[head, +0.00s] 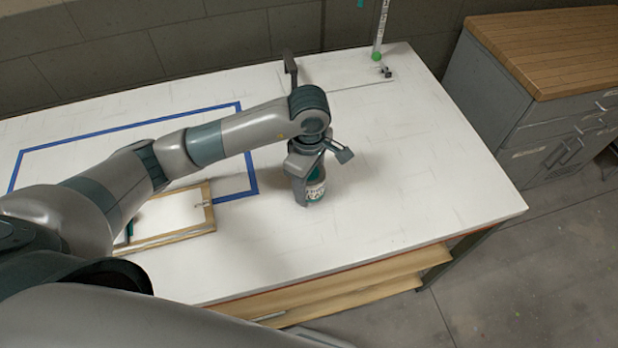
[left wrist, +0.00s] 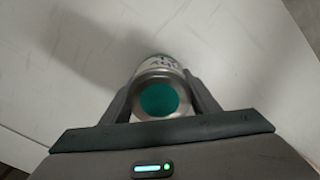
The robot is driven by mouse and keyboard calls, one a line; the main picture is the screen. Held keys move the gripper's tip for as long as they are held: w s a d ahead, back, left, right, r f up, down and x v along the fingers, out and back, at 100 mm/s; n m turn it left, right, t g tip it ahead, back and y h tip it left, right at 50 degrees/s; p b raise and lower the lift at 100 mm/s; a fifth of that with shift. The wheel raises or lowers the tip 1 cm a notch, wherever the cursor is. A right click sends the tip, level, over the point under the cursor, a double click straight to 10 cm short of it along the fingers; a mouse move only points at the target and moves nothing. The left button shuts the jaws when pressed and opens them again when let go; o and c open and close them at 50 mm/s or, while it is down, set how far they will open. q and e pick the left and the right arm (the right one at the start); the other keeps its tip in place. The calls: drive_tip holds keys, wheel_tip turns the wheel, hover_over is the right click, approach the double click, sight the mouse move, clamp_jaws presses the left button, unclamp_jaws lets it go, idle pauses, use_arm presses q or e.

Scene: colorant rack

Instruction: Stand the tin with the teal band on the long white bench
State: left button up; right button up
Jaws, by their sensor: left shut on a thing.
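The tin with the teal band (head: 315,187) is upright over the long white bench (head: 400,150), right of the blue tape outline. In the left wrist view the tin (left wrist: 158,98) shows a teal round end and a pale label with dark lettering. My left gripper (head: 303,172) is shut on the tin, with one finger on each side of it. The tin's base is at or very near the bench top; I cannot tell whether it touches. The gripper hides part of the tin. My right gripper is not in view.
A blue tape outline (head: 126,126) marks the bench's left part. A wood-framed board (head: 180,232) lies at the front left, partly behind my arm. A white rod with a green foot (head: 377,56) stands at the back. The bench's right side is clear. A wood-topped cabinet (head: 550,45) stands beyond.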

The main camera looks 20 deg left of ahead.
use_arm(q)
drive_tip(key=shift+f, duration=0.1)
drive_tip(key=shift+f, duration=0.15)
drive_tip(key=o, duration=1.2)
drive_tip(key=shift+c, duration=0.2)
drive_tip(key=shift+r, duration=0.25)
